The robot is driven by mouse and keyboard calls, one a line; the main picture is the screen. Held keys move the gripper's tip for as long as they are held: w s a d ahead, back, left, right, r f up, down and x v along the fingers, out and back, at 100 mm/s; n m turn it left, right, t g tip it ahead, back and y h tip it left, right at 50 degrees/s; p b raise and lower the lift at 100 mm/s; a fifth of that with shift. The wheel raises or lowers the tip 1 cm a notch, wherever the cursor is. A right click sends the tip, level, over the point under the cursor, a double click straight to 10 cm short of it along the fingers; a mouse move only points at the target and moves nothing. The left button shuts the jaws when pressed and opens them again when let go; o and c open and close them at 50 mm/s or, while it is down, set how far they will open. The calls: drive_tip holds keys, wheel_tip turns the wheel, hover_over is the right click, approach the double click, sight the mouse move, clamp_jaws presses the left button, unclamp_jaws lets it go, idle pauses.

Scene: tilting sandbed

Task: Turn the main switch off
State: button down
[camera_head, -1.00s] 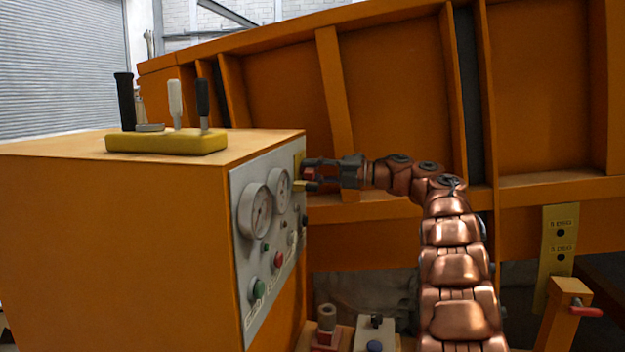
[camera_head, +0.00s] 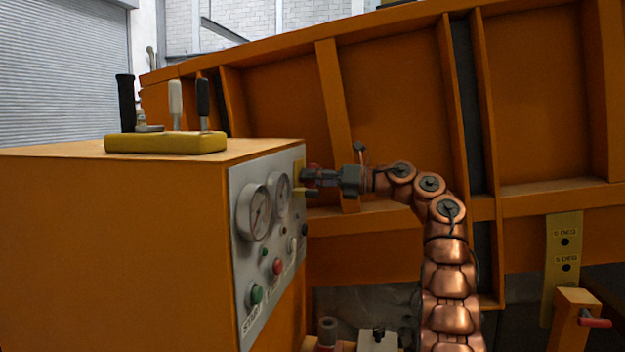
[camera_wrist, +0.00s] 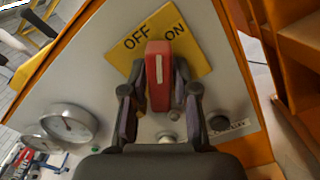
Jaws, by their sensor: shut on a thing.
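The main switch is a red handle with a white stripe (camera_wrist: 158,72) in front of a yellow plate (camera_wrist: 190,55) marked OFF and ON. In the wrist view its upper end lies between the two words. In the head view the red handle (camera_head: 310,173) shows only partly, at the far right edge of the panel. My gripper (camera_wrist: 160,88) has one finger on each side of the handle and is shut on it. In the head view my gripper (camera_head: 320,178) reaches the switch from the right.
The grey panel (camera_head: 240,190) on the orange cabinet (camera_head: 120,240) carries gauges (camera_head: 255,212), a red button (camera_head: 277,266) and a green button (camera_head: 257,294). A yellow lever block (camera_head: 165,143) sits on top. The orange sandbed wall (camera_head: 390,100) stands close behind my arm.

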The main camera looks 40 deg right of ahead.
drive_tip(key=n+p, duration=0.2)
drive_tip(key=shift+r+n, duration=0.1)
drive_tip(key=shift+n, duration=0.3)
drive_tip(key=n+p, duration=0.2)
drive_tip(key=shift+n+p, duration=0.3)
drive_tip(key=shift+p, duration=0.1)
drive_tip(key=c, duration=1)
unclamp_jaws()
drive_tip(key=v, duration=1.2)
